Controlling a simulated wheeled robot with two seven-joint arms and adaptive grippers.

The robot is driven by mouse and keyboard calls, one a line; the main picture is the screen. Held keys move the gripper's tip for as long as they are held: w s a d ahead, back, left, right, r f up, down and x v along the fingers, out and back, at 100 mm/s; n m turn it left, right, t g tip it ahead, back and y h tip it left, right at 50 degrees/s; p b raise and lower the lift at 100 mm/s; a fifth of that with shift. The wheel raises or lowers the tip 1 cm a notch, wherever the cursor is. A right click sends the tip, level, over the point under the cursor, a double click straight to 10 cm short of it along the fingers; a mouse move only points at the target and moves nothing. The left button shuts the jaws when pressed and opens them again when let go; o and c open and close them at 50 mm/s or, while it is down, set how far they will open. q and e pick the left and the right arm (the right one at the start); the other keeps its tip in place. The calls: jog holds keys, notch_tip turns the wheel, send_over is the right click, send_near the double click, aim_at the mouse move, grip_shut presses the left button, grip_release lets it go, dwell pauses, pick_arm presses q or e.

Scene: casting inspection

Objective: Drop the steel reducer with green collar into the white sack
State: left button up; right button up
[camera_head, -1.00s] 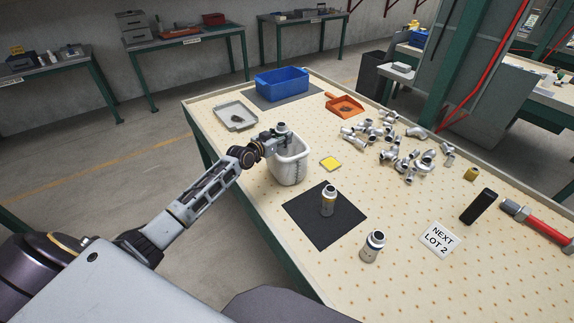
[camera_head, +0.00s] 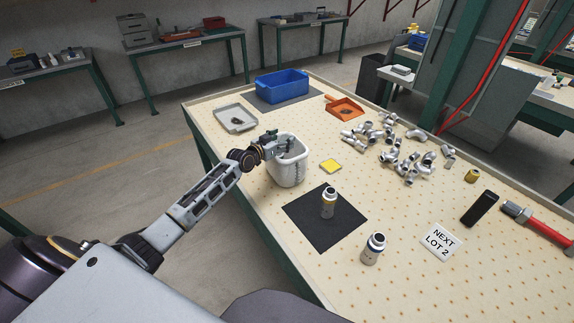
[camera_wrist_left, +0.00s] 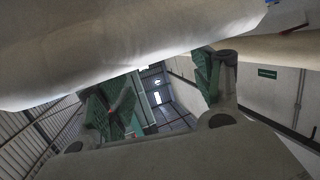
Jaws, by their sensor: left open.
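The white sack (camera_head: 288,172) stands open near the left edge of the workbench. My left gripper (camera_head: 281,142) is over its mouth, open, with nothing between its fingers. In the left wrist view the green-padded fingers (camera_wrist_left: 160,98) are spread apart, and a pale surface fills the top of the picture. I see no steel reducer with green collar; the inside of the sack is mostly hidden. A steel reducer with a yellowish band (camera_head: 328,204) stands upright on the black mat (camera_head: 308,232). Another with a dark blue band (camera_head: 373,249) stands in front of it. My right gripper is not in view.
A yellow pad (camera_head: 330,166) lies right of the sack, a grey tray (camera_head: 221,127) behind it. A blue bin (camera_head: 281,86), an orange dustpan (camera_head: 345,105) and several loose pipe fittings (camera_head: 408,163) are farther back.

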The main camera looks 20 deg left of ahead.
pick_arm(q)
jog(key=shift+f, duration=0.15)
jog(key=v, duration=1.2)
dwell(0.8)
dwell(0.9)
